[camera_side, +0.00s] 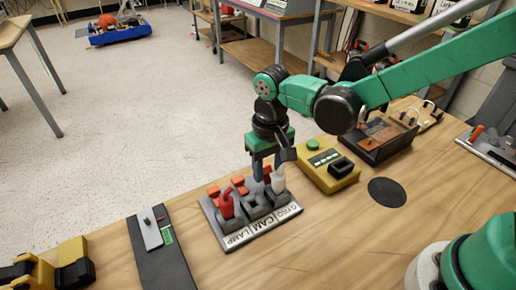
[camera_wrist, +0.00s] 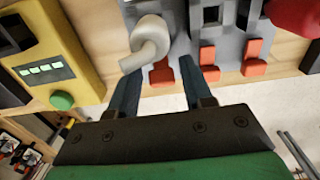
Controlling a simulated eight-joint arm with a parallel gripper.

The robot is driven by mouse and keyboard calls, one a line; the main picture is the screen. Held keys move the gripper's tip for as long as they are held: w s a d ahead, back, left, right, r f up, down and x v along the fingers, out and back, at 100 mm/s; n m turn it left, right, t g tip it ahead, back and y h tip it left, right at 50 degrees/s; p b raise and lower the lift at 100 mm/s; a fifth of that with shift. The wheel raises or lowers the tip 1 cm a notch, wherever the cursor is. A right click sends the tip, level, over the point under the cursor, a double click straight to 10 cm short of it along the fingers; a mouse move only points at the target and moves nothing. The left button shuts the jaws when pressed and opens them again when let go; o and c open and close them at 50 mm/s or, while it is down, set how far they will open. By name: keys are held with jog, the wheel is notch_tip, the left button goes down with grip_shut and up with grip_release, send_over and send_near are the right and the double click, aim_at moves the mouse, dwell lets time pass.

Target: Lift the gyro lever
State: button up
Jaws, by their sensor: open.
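The switch panel (camera_side: 250,228) lies on the wooden table, labelled LAMP, CAM and GYRO along its front edge. The white gyro lever (camera_side: 279,181) stands at the panel's right end; in the wrist view the white lever (camera_wrist: 151,42) has a bent, rounded tip. My gripper (camera_side: 267,174) is open just above the panel's back, behind and slightly left of the white lever. In the wrist view my gripper (camera_wrist: 160,72) has its two blue fingers apart, with the lever's tip just ahead of the gap. I cannot tell whether a finger touches it.
A red lever (camera_side: 226,205) stands at the LAMP end, with orange covers (camera_side: 238,183) along the panel's back. A yellow box (camera_side: 328,168) with a green button sits close to the right. A dark plate (camera_side: 160,249) with a switch lies to the left. Table in front is clear.

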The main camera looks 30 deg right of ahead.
aim_at(268, 182)
notch_tip(268, 182, up, 8)
dwell(0.7)
jog(key=s+d+t, duration=0.3)
jog(key=d, duration=0.3)
jog(key=s+d+r+t, duration=0.1)
jog(key=s+d+t, duration=0.2)
jog(key=d, duration=0.3)
jog(key=shift+s+d+r+t, duration=0.25)
jog(key=shift+d+t, duration=0.05)
jog(key=shift+t, duration=0.3)
